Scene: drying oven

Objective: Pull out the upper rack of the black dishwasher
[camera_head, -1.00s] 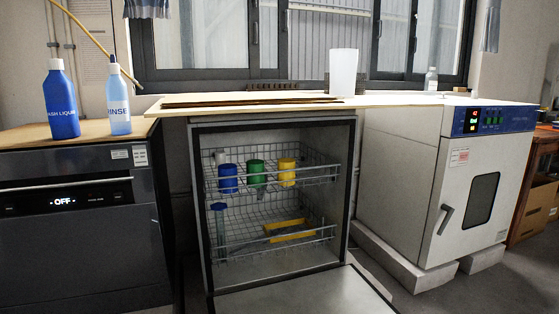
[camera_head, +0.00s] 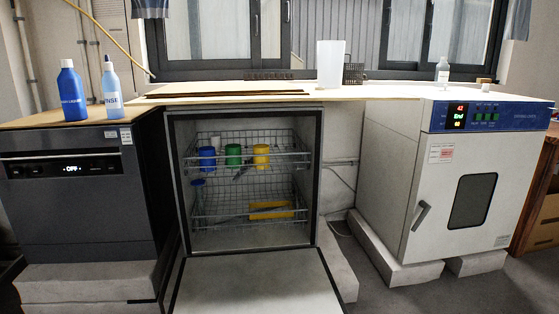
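The dishwasher with its door down (camera_head: 262,282) stands open under the counter in the middle of the head view. Its frame is dark and its inside is grey. The upper rack (camera_head: 285,159) is a wire basket inside the cavity, holding a blue cup (camera_head: 207,158), a green cup (camera_head: 233,155) and a yellow cup (camera_head: 261,154). The lower wire rack (camera_head: 225,216) holds a yellow item (camera_head: 271,210) and a blue-topped item (camera_head: 198,183) stands at its left. Both racks sit within the cavity. Neither of my grippers is in view.
A dark closed appliance (camera_head: 85,205) with an "OFF" display stands at left, two blue bottles (camera_head: 72,92) above it. A white drying oven (camera_head: 455,185) stands at right on pale blocks (camera_head: 395,262). The lowered door covers floor before the cavity.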

